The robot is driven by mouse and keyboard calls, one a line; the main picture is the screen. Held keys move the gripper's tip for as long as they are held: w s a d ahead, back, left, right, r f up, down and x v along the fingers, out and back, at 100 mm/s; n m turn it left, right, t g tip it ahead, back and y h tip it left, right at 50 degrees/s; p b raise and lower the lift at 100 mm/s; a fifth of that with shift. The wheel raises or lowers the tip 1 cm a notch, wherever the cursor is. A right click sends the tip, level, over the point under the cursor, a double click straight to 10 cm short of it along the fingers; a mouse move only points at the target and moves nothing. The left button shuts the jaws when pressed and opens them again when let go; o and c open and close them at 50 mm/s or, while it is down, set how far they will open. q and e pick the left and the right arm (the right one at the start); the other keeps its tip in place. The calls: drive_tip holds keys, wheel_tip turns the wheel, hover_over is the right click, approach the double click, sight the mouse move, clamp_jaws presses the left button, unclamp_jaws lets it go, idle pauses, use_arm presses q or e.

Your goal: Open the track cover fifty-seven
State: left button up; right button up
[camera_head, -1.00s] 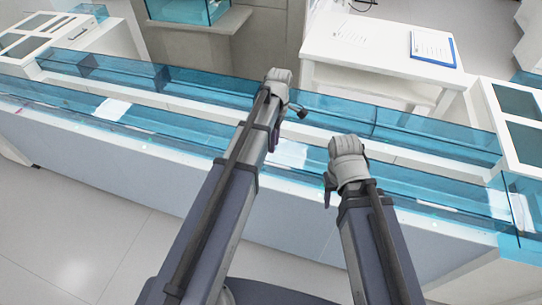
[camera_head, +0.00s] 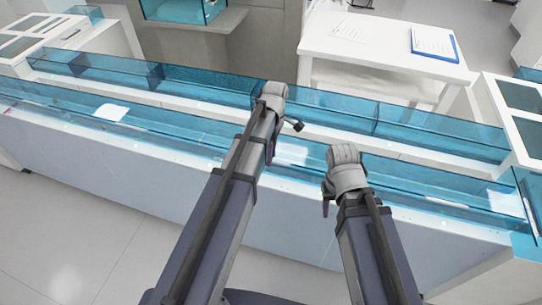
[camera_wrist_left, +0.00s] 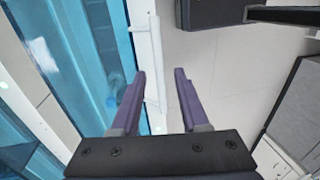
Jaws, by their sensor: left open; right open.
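The track covers are long clear blue panels in two rows along a white counter, a front row (camera_head: 190,130) and a back row (camera_head: 205,82). No number is readable, so I cannot tell which is fifty-seven. My left gripper (camera_head: 271,152) is at the front row near the middle, mostly hidden by its own arm. In the left wrist view its two purple fingers (camera_wrist_left: 160,74) are open and empty. A slim white bar (camera_wrist_left: 157,70) at the edge of a blue panel (camera_wrist_left: 95,60) shows between them; contact cannot be told. My right gripper (camera_head: 326,207) is open over the counter's front side.
A white table (camera_head: 385,50) with a blue clipboard (camera_head: 434,46) stands behind the track. White cabinets stand at both ends (camera_head: 508,110). A white patch (camera_head: 111,112) shows on the front row. The floor (camera_head: 75,240) before the counter is clear.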

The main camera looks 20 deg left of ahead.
use_arm(q)
clamp_jaws()
idle(1.3)
